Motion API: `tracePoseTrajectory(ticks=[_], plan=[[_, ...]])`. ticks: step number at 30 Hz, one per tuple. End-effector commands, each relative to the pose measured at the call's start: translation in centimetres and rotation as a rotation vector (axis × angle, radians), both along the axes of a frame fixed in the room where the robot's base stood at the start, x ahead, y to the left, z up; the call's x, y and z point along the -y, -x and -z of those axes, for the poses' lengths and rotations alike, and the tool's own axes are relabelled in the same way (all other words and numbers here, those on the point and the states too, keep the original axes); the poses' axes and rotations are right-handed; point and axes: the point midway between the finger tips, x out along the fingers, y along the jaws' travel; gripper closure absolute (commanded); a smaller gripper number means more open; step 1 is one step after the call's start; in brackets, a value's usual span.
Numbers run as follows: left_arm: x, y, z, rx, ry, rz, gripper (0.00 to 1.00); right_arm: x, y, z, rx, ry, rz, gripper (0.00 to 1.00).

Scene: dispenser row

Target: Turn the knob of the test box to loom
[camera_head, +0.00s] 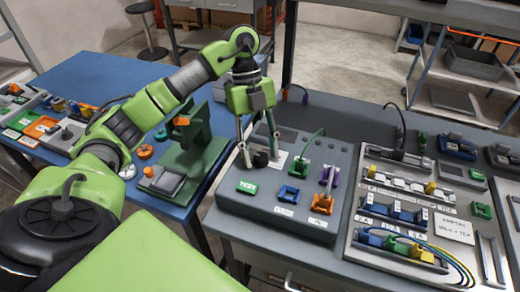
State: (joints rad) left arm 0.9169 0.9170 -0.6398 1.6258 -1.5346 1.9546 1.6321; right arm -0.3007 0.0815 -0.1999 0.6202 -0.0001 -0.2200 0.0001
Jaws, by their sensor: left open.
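The test box (268,207) is a grey box with a sloped top, standing on the grey bench in the middle of the view. Its black knob (261,159) sits at the upper left of the top, with a small white label beside it. My left gripper (260,158) points down at the knob from above. Its two thin fingers are open, one on each side of the knob. I cannot tell whether they touch it. The lettering around the knob, including loom, is too small to read. My right gripper is out of view.
The box also bears a green TEST button (247,187), a blue socket (288,194), an orange socket (322,203) and a looping green cable (304,147). A wiring panel (355,240) with colored connectors stands to the right. A green press-like fixture (200,155) stands left on the blue table.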

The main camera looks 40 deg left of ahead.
Motion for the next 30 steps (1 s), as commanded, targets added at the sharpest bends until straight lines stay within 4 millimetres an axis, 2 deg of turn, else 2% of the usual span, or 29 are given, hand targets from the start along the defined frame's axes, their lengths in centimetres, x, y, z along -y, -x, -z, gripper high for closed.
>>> tracePoseTrajectory(ticks=[2, 6, 7, 20, 30], plan=[[0.0, 0.0, 0.0, 0.0, 0.0, 0.0, 0.59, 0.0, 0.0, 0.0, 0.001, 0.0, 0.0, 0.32], [0.0, 0.0, 0.0, 0.0, 0.0, 0.0, 0.92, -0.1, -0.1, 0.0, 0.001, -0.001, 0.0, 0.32], [0.0, 0.0, 0.0, 0.0, 0.0, 0.0, 0.97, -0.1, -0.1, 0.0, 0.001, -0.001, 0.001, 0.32], [0.0, -0.1, -0.1, -0.001, 0.0, 0.058, 0.97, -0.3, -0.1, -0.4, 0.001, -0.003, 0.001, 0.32], [0.2, -0.2, -0.3, -0.003, 0.0, 0.309, 0.97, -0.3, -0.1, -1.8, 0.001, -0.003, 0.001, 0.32]])
